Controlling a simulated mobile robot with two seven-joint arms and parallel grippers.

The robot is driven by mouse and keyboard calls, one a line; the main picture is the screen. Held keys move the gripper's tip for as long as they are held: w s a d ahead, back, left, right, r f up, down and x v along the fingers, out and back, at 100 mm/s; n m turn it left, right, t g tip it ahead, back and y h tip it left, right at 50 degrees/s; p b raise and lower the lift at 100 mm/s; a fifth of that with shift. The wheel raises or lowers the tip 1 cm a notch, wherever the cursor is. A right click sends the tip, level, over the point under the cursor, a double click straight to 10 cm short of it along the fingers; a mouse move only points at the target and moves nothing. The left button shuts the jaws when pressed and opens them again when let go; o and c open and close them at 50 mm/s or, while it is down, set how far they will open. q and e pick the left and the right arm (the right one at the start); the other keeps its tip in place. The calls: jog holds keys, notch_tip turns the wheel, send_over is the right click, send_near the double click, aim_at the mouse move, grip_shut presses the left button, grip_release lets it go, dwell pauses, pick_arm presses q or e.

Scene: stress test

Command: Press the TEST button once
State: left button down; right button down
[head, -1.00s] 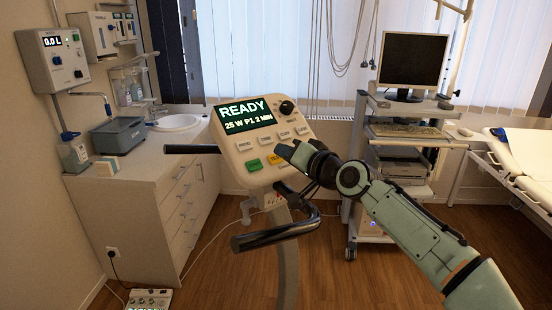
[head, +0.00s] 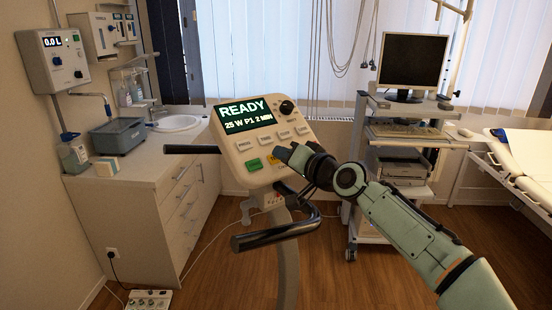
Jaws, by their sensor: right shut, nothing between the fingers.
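The console (head: 228,158) of an exercise bike faces me, tilted back. Its screen (head: 245,114) reads READY, 25 W P1 2 MIN. Below are a row of pale buttons, a green button (head: 254,164) and an orange button (head: 272,160). The button labels are too small to read, so I cannot tell which is TEST. My right gripper (head: 281,153) is shut and empty, with its tips over the console's lower right, just right of the orange button. It hides that corner, and I cannot tell whether it touches. My left gripper is not in view.
Black handlebars (head: 276,231) jut out below the console, close under my right arm. A dark knob (head: 287,107) sits at its upper right. A cart with a monitor (head: 413,62) stands behind on the right, a cabinet with a sink (head: 178,123) on the left.

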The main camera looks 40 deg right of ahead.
jog(key=shift+f, duration=0.1)
dwell(0.3)
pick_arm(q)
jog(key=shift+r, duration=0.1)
pick_arm(e)
jog(key=shift+s+r, duration=0.4)
jog(key=shift+r, duration=0.2)
pick_arm(q)
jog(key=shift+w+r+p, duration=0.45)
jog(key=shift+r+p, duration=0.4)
jog(key=shift+p, duration=0.05)
pick_arm(e)
jog(key=shift+s+r, duration=0.75)
jog(key=shift+r, duration=0.25)
jog(key=shift+s+r, duration=0.75)
jog(key=shift+r, duration=0.2)
jog(key=shift+s+r, duration=0.1)
